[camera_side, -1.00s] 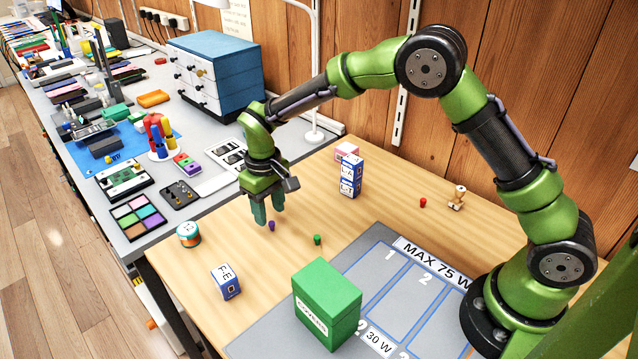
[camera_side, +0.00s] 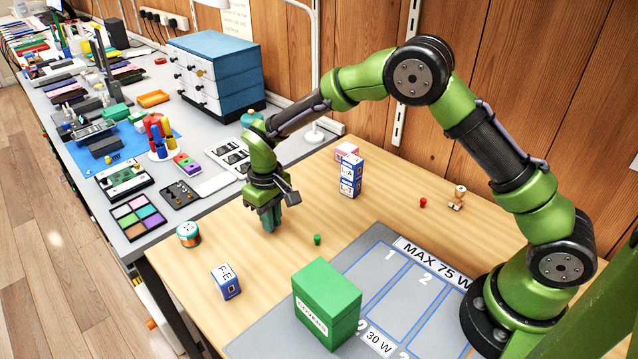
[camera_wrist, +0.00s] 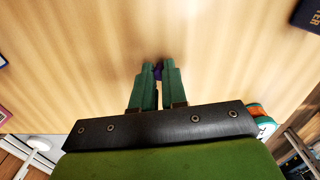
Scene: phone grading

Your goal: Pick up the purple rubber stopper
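The purple rubber stopper (camera_wrist: 158,71) shows in the wrist view as a small purple patch between the tips of my green fingers. In the side view it is hidden by the fingers. My gripper (camera_side: 271,226) points down low over the wooden table, with its fingers close together. In the wrist view my gripper (camera_wrist: 157,68) has a finger on each side of the stopper, shut on it. The fingertips are at or just above the tabletop; I cannot tell whether the stopper is off the table.
A small green stopper (camera_side: 317,239) stands right of my gripper, and a red one (camera_side: 423,202) farther right. A round tin (camera_side: 188,234), a white-and-blue box (camera_side: 226,281), a green box (camera_side: 326,304) and stacked boxes (camera_side: 350,176) stand around.

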